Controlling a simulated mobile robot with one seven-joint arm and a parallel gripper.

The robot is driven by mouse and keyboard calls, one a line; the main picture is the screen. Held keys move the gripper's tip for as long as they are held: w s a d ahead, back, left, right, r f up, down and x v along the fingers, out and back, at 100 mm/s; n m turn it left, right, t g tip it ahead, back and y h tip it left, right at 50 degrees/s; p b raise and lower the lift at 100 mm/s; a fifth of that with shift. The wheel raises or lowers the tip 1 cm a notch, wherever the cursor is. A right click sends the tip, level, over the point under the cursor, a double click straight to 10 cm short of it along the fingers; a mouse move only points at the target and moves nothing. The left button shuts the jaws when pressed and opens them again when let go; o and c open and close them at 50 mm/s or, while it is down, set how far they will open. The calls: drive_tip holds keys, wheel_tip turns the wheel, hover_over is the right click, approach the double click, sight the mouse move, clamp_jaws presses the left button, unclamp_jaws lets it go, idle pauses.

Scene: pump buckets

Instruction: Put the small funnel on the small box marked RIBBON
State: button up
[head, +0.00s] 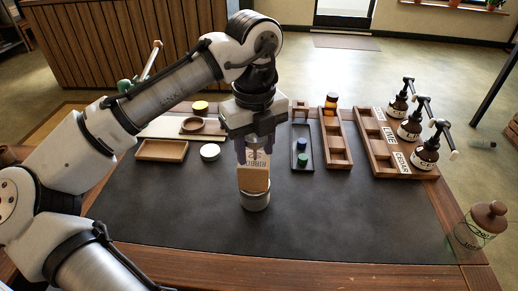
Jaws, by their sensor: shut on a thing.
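My gripper (256,152) is above the middle of the dark mat, pointing down, its purple fingers at either side of the top of a small tan box (254,181). It looks shut on this box. The box has a pale label with dark lettering that looks like RIBBON, but it is too small to read surely. A grey metal cylinder (256,203) shows directly below the box; whether the two touch I cannot tell. I cannot make out the small funnel; the fingers and box hide what lies between and behind them.
Pump bottles (425,153) stand in a labelled wooden rack (383,158) at right. A black tray (301,132) with blue and green pieces and a wooden compartment tray (337,152) lie nearer. A lidded jar (487,219) is at the right edge. The mat's front is clear.

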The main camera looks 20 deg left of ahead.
drive_tip(key=o, duration=1)
drive_tip(key=shift+f, duration=0.1)
drive_tip(key=shift+c, duration=0.2)
wheel_tip(320, 180, up, 12)
drive_tip(key=shift+r+p, duration=0.2)
drive_tip(key=shift+p, duration=0.85)
